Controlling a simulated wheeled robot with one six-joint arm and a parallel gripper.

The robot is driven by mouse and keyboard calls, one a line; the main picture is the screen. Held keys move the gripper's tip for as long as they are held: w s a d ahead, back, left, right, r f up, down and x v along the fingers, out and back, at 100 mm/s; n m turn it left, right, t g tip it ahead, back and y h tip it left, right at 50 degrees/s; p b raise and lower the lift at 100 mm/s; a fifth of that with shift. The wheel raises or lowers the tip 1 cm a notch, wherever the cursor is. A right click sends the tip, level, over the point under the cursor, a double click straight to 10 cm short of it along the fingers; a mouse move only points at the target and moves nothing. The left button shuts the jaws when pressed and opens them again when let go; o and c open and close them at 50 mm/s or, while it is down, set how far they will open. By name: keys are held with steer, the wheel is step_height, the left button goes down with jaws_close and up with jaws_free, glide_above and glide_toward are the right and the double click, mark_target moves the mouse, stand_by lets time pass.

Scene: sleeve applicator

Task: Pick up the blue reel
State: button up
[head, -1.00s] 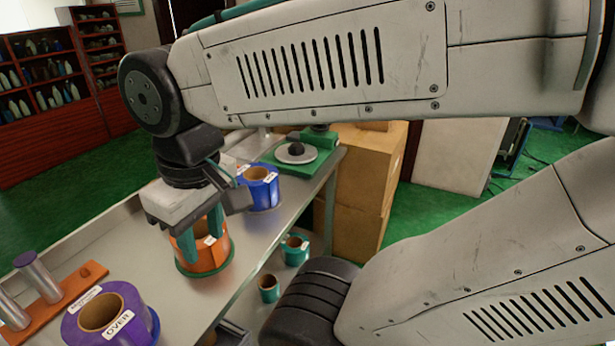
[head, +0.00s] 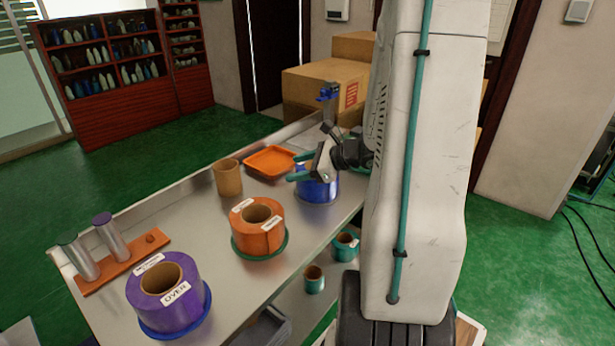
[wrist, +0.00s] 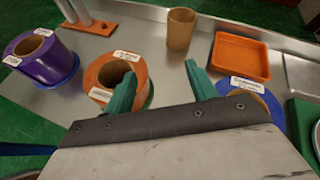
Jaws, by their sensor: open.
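The blue reel (head: 319,190) stands on the metal bench beyond the orange reel, partly hidden by my gripper in the head view. In the wrist view the blue reel (wrist: 272,112) is at the right, with a white label, partly covered by the gripper body. My gripper (head: 293,168) is open, its teal fingers pointing left above the blue reel. In the wrist view my gripper (wrist: 160,72) has nothing between its fingers, and the blue reel lies to the right of the right finger. Whether they touch is unclear.
An orange reel (head: 257,238) and a purple reel (head: 170,305) stand nearer on the bench. A cardboard tube (head: 228,178) and an orange tray (head: 270,161) are at the back. A rack with metal posts (head: 112,238) is at the left. Small teal reels (head: 345,247) sit on the lower shelf.

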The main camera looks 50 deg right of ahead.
steer(key=s+d+f+m+t+h, duration=0.1)
steer(key=d+f+m+h, duration=0.15)
steer(key=d, duration=0.25)
steer(key=s+d+f+m+t+h, duration=0.1)
steer(key=s+d+f+m, duration=0.15)
steer(key=d+m, duration=0.2)
glide_above(309, 190)
steer(key=d, duration=0.2)
steer(key=f, duration=0.3)
steer(key=shift+w+a+f+h, duration=0.15)
steer(key=shift+w+f+h, duration=0.05)
steer(key=shift+h, duration=0.15)
jaws_close()
steer(key=shift+s, duration=0.1)
steer(key=shift+s+a+f, duration=0.1)
steer(key=shift+s+f, duration=0.05)
steer(key=shift+f, duration=0.05)
steer(key=shift+r, duration=0.1)
